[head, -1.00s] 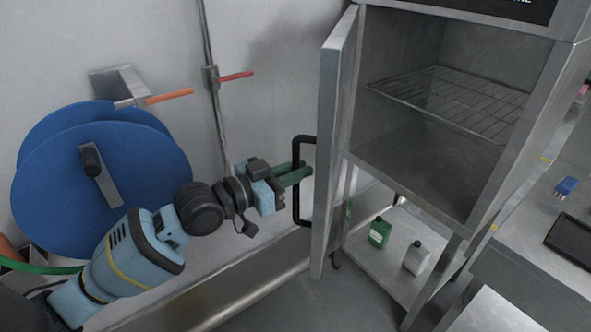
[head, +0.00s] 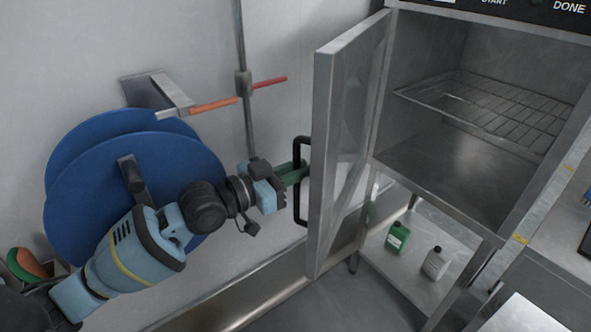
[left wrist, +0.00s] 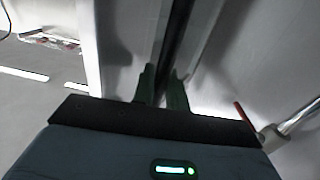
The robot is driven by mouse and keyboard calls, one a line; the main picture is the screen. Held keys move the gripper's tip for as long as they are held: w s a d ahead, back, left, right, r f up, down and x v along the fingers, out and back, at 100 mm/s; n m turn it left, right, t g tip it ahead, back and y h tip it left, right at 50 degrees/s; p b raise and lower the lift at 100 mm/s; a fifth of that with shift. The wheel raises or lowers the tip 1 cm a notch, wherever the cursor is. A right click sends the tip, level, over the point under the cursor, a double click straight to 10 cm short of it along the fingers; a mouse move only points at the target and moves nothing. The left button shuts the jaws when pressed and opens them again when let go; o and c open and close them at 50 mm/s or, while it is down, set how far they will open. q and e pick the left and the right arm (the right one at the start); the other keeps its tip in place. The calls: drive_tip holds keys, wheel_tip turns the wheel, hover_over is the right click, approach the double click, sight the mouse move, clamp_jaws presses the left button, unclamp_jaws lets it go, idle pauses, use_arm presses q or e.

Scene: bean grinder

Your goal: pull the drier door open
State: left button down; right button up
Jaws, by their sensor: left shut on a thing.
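The drier door (head: 342,140) stands wide open at the left of the steel drier cabinet (head: 440,165), its outer face turned to the left. A black bar handle (head: 297,205) is fixed on that outer face. My left gripper (head: 303,172) reaches in from the left with its green fingers shut on the handle. In the left wrist view the green fingers (left wrist: 162,90) lie on both sides of the dark handle bar (left wrist: 180,35). My right gripper is not in view.
A wire shelf (head: 490,105) is inside the otherwise empty drier. A green bottle (head: 397,238) and a white bottle (head: 436,263) stand on the shelf below. A blue hose reel (head: 130,185) and a wall pipe with a red lever (head: 270,82) are behind my left arm.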

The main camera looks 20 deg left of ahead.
use_arm(q)
drive_tip(key=shift+a, duration=0.1)
idle(0.4)
drive_tip(key=c, duration=1.5)
unclamp_jaws()
drive_tip(key=v, duration=0.7)
drive_tip(key=shift+s+a+b, duration=0.25)
drive_tip(key=shift+s+b, duration=0.05)
drive_tip(key=shift+b, duration=0.15)
drive_tip(key=shift+c, duration=0.3)
